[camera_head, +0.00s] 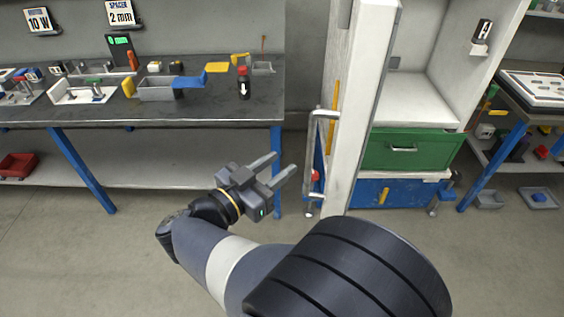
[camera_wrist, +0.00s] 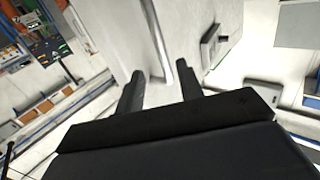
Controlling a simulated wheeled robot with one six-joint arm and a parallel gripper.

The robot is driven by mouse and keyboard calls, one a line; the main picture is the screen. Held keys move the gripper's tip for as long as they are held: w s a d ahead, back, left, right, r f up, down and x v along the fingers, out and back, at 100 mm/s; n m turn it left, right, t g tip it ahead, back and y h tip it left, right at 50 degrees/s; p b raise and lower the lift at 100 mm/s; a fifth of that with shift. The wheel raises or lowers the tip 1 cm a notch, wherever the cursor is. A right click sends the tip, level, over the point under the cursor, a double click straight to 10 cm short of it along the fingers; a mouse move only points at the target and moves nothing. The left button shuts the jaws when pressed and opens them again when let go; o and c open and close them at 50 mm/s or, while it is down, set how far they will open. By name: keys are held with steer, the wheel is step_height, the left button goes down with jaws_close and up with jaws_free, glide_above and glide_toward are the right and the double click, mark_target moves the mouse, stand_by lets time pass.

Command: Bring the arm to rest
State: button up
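My gripper (camera_head: 283,168) is open and empty in the head view. It hangs in the air in front of the workbench's right end, left of the cabinet door. Its two fingers point up and to the right, toward the door's metal handle (camera_head: 311,160), and look apart from it. In the wrist view my gripper's fingers (camera_wrist: 160,85) are spread with nothing between them. A pale door-like surface (camera_wrist: 120,40) fills the space beyond them.
The white cabinet door (camera_head: 352,110) stands open beside a green drawer (camera_head: 408,149) and a blue drawer (camera_head: 400,193). A dark workbench (camera_head: 215,105) with blue legs and small parts stands at the left. Another bench (camera_head: 530,112) is at the right. The floor (camera_head: 90,255) at lower left is clear.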

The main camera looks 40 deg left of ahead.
mark_target(313, 142)
steer(key=shift+w, duration=0.1)
steer(key=w+p, duration=0.2)
steer(key=w, duration=0.9)
steer(key=shift+r, duration=0.1)
steer(key=shift+w+d, duration=0.1)
steer(key=shift+d, duration=0.3)
steer(key=shift+r, duration=0.1)
